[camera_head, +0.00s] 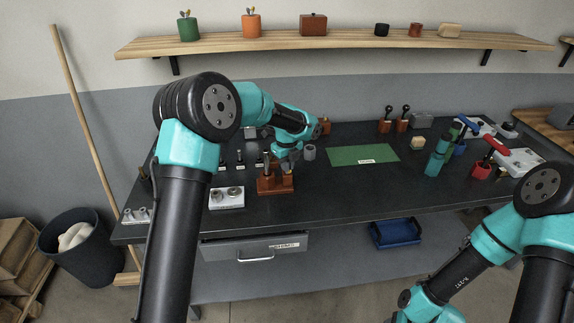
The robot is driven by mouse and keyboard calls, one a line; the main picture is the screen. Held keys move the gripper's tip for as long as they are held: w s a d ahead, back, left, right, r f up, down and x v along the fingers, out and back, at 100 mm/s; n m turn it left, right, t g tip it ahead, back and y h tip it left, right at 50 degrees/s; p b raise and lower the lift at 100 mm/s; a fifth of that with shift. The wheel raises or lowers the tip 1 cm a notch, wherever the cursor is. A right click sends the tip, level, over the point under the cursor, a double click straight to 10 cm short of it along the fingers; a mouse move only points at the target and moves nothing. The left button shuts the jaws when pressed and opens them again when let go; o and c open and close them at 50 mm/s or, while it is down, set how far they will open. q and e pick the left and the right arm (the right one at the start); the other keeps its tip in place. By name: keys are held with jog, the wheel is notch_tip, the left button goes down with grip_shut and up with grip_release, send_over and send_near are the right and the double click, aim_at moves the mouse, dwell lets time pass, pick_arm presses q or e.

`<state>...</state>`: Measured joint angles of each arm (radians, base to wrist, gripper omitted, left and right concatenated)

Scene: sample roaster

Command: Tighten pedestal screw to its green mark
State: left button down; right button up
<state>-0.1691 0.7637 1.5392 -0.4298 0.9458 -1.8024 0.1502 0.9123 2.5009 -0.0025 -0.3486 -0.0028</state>
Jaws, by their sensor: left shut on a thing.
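My left gripper (288,157) is above a reddish-brown stand (275,187) left of the middle of the dark bench. It points down and is shut on a small dark upright piece at the stand's right side; the fingers cover most of it. Another dark upright piece (267,166) stands at the left of the same stand. A white plate (227,204) with round metal parts lies just left of the stand. I cannot tell which part is the pedestal screw, and no green mark on it can be made out. My right arm is at the lower right; its gripper is out of view.
A green mat (363,155) lies right of the stand with clear bench around it. A small grey cup (309,153) stands close to my left gripper. Teal bottles (437,157) and a red-handled device (482,168) stand at the right. A drawer (254,250) is below the bench top.

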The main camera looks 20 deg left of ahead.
pick_arm(q)
jog(key=m, duration=0.5)
jog(key=shift+m, duration=0.3)
dwell(0.4)
jog(key=c, duration=1.3)
grip_release()
jog(key=shift+o, duration=0.2)
jog(key=shift+r, duration=0.1)
notch_tip(320, 180, up, 17)
jog(key=shift+r, duration=0.15)
